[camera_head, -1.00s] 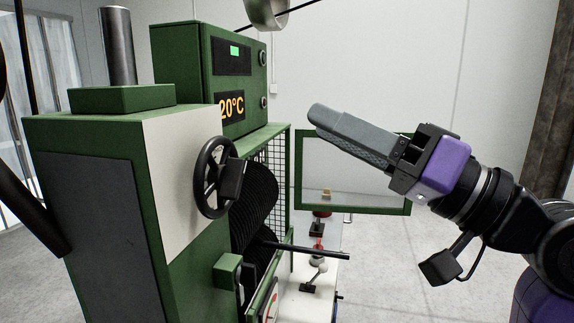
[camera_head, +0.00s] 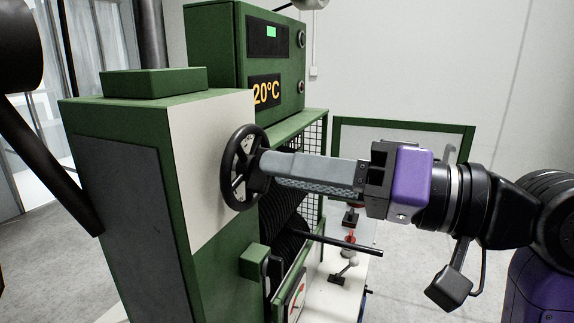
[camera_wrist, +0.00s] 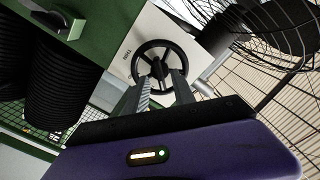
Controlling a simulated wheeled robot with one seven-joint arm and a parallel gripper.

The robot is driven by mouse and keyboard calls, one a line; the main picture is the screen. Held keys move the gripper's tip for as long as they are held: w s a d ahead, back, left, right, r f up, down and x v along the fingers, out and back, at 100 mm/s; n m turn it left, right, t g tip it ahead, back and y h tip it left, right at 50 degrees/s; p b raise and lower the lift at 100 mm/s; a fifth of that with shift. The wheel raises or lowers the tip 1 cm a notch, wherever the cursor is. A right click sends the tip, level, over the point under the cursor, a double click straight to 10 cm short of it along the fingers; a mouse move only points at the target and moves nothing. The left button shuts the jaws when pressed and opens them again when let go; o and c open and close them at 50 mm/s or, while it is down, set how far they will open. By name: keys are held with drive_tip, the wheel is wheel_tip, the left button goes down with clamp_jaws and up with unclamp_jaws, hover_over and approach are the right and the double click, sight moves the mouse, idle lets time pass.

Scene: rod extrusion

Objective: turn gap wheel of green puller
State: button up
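The gap wheel is a black spoked handwheel (camera_head: 228,168) on the cream front panel of the green puller (camera_head: 220,245). My gripper (camera_head: 268,164) reaches in from the right, with its grey fingertips at the wheel's hub and right side. In the wrist view, the wheel (camera_wrist: 138,62) stands straight ahead. There, the two fingers of my gripper (camera_wrist: 161,77) are apart, one on each side of the dark hub piece. Whether they touch it cannot be told. In the head view, the fingers overlap and hide part of the hub and right rim.
A green control box (camera_head: 225,50) with a 20°C display (camera_head: 265,92) stands above the wheel. Below my gripper, a black rod (camera_head: 340,243) sticks out to the right. Black ribbed belts (camera_wrist: 55,80) and a wire-caged fan (camera_wrist: 265,25) flank the wheel in the wrist view.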

drive_tip(key=shift+w+a, duration=0.15)
drive_tip(key=shift+a, duration=0.3)
drive_tip(key=shift+c, duration=0.4)
clamp_jaws()
drive_tip(key=shift+r+p, duration=0.1)
drive_tip(key=shift+p, duration=0.4)
drive_tip(key=m+p, duration=0.7)
drive_tip(key=p, duration=0.3)
drive_tip(key=shift+m+p, duration=0.3)
drive_tip(key=shift+p, duration=0.05)
drive_tip(key=shift+f, duration=0.25)
